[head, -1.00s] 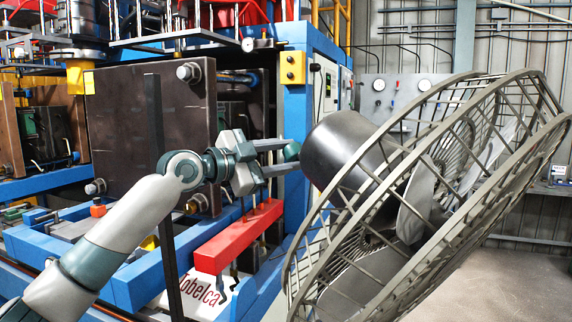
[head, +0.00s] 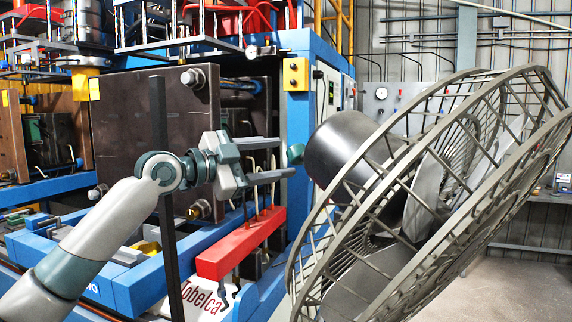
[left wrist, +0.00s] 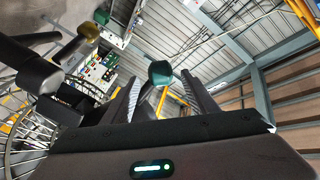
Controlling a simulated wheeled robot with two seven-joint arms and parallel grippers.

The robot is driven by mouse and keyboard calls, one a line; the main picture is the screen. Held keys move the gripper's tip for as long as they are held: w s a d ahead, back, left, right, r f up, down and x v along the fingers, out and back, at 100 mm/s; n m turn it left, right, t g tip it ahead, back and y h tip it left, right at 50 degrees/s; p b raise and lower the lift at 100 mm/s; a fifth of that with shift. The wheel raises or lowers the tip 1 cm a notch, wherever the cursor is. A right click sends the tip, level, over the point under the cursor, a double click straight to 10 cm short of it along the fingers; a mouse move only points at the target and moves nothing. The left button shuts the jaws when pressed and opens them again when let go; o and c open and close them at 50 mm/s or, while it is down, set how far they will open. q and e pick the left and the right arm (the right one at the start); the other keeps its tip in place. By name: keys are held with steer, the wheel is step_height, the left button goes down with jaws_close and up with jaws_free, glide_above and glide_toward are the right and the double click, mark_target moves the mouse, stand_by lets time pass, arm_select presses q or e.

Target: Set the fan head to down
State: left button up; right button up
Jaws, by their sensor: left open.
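The large grey fan head (head: 440,175) fills the right of the head view, its round wire cage tilted. Its dark motor housing (head: 345,148) is at the cage's upper left. A small green knob (head: 296,153) sits at the left of the housing. My left gripper (head: 287,158) is open, its fingertips just left of the knob and pointing at it. In the left wrist view, the green knob (left wrist: 160,73) shows beyond and between the open fingers (left wrist: 162,80). Whether a finger touches it I cannot tell. My right gripper is out of view.
A blue machine frame (head: 300,130) with a brown plate (head: 140,130) stands behind my left arm. A red bar (head: 240,245) lies below the gripper. A thin dark upright post (head: 163,230) stands close to my arm. Bare floor (head: 515,285) is at the lower right.

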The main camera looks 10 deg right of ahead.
arm_select(q)
steer(key=b+v, duration=0.5)
steer(key=v, duration=0.8)
steer(key=shift+a, duration=0.3)
steer(key=shift+s+r, duration=0.1)
steer(key=shift+s, duration=0.05)
